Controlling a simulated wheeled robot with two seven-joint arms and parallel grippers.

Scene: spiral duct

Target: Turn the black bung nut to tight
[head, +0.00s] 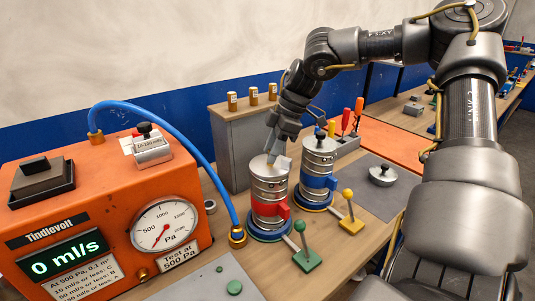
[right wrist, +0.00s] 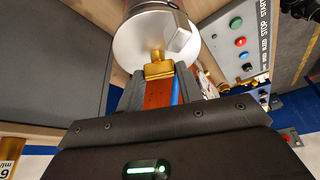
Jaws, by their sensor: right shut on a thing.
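My right gripper (head: 272,158) reaches down from above onto the top of the silver duct can with the red band (head: 268,188). In the right wrist view its fingers (right wrist: 158,78) are shut on a small brass-coloured nut (right wrist: 158,69) at the middle of the can's pale round end (right wrist: 152,38). A grey block sits beside the nut on that end. No black nut shows between the fingers. The silver can with the blue band (head: 318,165) stands just to the right, with a small dark knob (head: 320,132) on top. My left gripper is out of view.
An orange test box (head: 100,220) with a dial and a "0 ml/s" display stands at left. Its blue hose (head: 205,165) runs to a brass fitting by the red-banded can. Green (head: 304,245) and yellow (head: 349,205) levers stand in front. A grey mat lies at right.

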